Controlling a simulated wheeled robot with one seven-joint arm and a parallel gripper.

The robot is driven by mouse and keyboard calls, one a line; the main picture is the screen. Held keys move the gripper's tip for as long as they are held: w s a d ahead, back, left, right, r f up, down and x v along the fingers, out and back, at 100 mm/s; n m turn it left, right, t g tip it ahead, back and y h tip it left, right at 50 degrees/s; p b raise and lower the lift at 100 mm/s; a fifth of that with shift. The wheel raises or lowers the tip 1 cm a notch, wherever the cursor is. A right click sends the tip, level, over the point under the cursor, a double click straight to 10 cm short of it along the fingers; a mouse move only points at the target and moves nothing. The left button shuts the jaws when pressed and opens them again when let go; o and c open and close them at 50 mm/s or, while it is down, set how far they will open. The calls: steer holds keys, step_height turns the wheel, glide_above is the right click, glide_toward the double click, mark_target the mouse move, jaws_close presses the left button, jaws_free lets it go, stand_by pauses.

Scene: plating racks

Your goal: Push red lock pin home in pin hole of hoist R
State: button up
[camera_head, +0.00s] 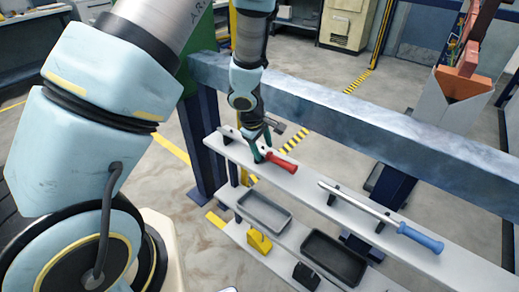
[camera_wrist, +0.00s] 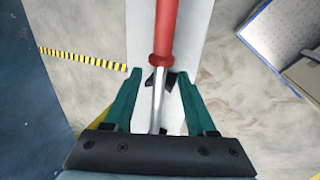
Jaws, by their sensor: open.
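The red lock pin has a red handle (camera_head: 281,163) and a bare metal shaft. It lies along the upper white shelf (camera_head: 305,182), across a small black holder. My gripper (camera_head: 261,152) is over the shelf at the shaft end of the pin. In the wrist view the red handle (camera_wrist: 166,32) points away from my gripper (camera_wrist: 157,92). The metal shaft (camera_wrist: 157,100) runs between the two teal fingers, with gaps on both sides. My gripper is open and holds nothing. I cannot make out hoist R or its pin hole in either view.
A blue-handled pin (camera_head: 420,238) lies on black holders further right on the same shelf. The lower shelf carries a grey tray (camera_head: 265,213), a dark tray (camera_head: 334,258) and a yellow block (camera_head: 258,241). A thick grey beam (camera_head: 370,125) runs behind the upper shelf.

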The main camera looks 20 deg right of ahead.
steer(key=shift+x, duration=0.8)
jaws_close()
stand_by(0.9)
